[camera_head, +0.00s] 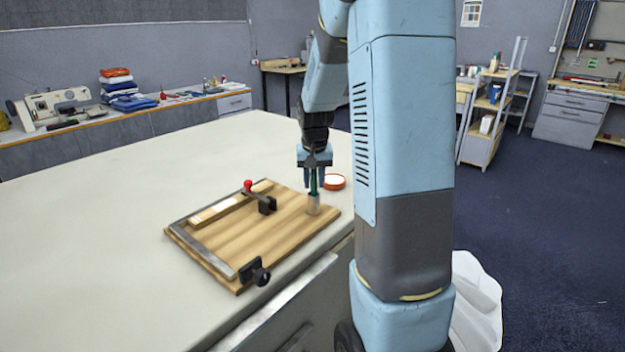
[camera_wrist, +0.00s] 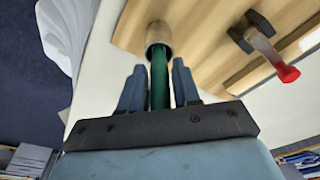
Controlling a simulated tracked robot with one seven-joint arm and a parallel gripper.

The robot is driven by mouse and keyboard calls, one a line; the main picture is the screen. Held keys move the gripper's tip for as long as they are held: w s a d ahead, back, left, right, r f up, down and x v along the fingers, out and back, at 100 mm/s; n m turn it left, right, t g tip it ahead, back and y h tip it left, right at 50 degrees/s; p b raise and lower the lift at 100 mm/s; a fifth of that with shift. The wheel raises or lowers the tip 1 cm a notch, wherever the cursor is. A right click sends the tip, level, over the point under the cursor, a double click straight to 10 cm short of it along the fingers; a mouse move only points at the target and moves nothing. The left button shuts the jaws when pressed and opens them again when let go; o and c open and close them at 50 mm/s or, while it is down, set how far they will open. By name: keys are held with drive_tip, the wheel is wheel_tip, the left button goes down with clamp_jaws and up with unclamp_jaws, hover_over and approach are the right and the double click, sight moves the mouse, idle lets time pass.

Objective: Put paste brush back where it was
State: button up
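The paste brush (camera_head: 314,183) shows as a green handle standing about upright.
The board carries a red-knobbed clamp (camera_head: 265,202), a metal side rail (camera_head: 208,252) and a black knob (camera_head: 262,276). The pale tabletop (camera_head: 120,230) is clear to the left.

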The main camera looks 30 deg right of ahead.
drive_tip(key=shift+o, duration=1.1)
wheel_tip(320, 180, up, 12)
drive_tip(key=s+r, duration=0.1)
drive_tip(key=s, duration=0.1)
drive_tip(key=s+a+r+n+t, duration=0.1)
drive_tip(key=s+a+n+t, duration=0.1)
drive_tip(key=s+a, duration=0.5)
drive_tip(key=s+a+r+n+t, duration=0.2)
drive_tip(key=s+a, duration=0.4)
drive_tip(key=s, duration=1.1)
drive_tip(key=shift+s+a+n+y, duration=0.3)
drive_tip(key=shift+s+a+y, duration=0.05)
drive_tip(key=shift+y, duration=0.05)
drive_tip(key=shift+w+d+r, duration=0.1)
